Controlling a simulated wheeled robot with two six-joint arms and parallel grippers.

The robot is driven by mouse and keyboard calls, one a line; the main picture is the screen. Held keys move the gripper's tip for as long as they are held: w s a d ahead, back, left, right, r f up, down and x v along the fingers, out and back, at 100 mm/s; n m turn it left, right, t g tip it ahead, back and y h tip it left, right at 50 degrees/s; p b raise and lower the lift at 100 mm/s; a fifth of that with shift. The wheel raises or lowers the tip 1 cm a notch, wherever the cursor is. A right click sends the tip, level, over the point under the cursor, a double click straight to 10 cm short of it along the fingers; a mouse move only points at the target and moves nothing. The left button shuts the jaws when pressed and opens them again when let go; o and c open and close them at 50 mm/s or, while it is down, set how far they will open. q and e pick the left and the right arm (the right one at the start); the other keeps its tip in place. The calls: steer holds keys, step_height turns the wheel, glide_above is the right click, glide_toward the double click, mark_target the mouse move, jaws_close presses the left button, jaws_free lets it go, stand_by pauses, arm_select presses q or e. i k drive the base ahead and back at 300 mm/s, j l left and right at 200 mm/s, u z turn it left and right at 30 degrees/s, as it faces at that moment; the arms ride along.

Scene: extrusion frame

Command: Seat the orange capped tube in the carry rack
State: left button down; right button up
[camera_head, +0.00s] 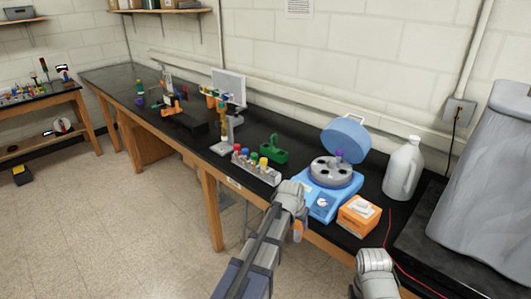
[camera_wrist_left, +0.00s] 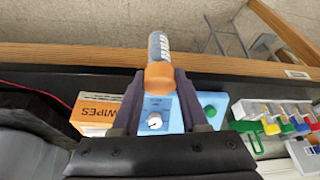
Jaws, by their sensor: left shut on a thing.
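The orange capped tube (camera_wrist_left: 159,46) is between the two dark fingers of my left gripper (camera_wrist_left: 155,88), which is shut on it near the orange cap. In the head view an orange bit of the tube (camera_head: 298,231) shows below my left wrist, over the bench's front edge. The green carry rack (camera_head: 273,151) with a handle stands on the bench, left of and beyond my gripper. Part of it also shows at the right of the left wrist view (camera_wrist_left: 243,128). My right arm's end shows at the lower right, but its fingers do not show.
A grey rack (camera_head: 251,171) with several coloured caps stands in front of the green rack. A blue centrifuge (camera_head: 321,202) with its lid up, an orange wipes box (camera_head: 359,216) and a white jug (camera_head: 403,170) stand to the right. Open black bench lies behind the green rack.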

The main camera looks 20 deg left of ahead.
mark_target(274, 154)
steer(key=i+j+z, duration=0.15)
steer(key=j+z, duration=0.15)
steer(key=j, duration=1.35)
steer(key=j+z, duration=0.25)
steer(key=j, duration=1.4)
